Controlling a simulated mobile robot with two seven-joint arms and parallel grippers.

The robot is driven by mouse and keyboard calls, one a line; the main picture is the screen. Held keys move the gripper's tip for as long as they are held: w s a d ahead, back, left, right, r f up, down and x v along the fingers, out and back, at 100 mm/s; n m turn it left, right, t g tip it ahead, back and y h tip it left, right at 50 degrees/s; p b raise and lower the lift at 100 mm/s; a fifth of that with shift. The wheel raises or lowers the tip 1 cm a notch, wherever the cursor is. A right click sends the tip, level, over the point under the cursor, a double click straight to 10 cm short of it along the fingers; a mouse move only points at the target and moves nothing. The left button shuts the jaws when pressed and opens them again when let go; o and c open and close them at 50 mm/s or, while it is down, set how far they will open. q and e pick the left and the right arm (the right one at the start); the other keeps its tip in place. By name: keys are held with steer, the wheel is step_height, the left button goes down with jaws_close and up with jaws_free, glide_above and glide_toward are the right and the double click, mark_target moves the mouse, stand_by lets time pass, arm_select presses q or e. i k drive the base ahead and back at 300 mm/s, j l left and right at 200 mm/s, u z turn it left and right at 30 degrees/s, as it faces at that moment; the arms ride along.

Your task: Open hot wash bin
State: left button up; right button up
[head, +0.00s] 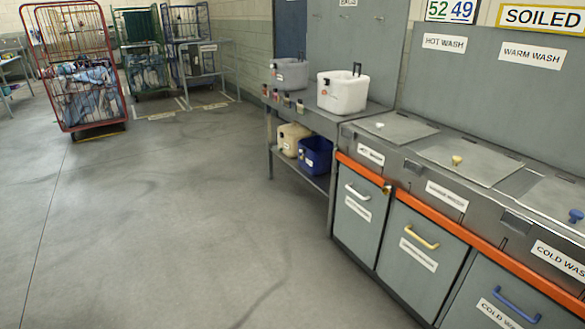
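The hot wash bin (352,222) is the leftmost grey front in the counter at the right, below the HOT WASH sign (444,43). Its front looks shut and carries a white handle (357,192) and a white label too small to read. Above it a grey lid (398,129) with a white knob (379,125) lies flat and closed on the counter top. Neither of my grippers shows in the head view.
The warm bin (419,252) with a yellow handle and the cold wash bin (490,295) with a blue handle adjoin it at right. A shelf table (325,122) holding tubs stands left. Cage trolleys (78,70) stand far back. The floor (190,220) in front is clear.

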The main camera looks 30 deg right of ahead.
mark_target(362, 211)
steer(key=i+j+z, duration=0.1)
steer(key=i+z, duration=0.15)
steer(key=i, duration=0.3)
steer(key=i+j+z, duration=0.25)
steer(key=i, duration=0.35)
steer(key=i+j+z, duration=0.15)
steer(key=i+z, duration=0.25)
steer(key=i+j+z, duration=0.2)
steer(key=z, duration=0.15)
steer(key=i+j+z, duration=0.25)
steer(key=j+z, duration=0.15)
steer(key=i+j+z, duration=0.2)
steer(key=j+z, duration=0.15)
steer(key=i+j+z, duration=0.3)
steer(key=j, duration=0.2)
steer(key=j+z, duration=0.15)
steer(key=j, duration=0.15)
steer(key=i+j+z, duration=0.1)
steer(key=i+j, duration=0.15)
steer(key=i, duration=0.2)
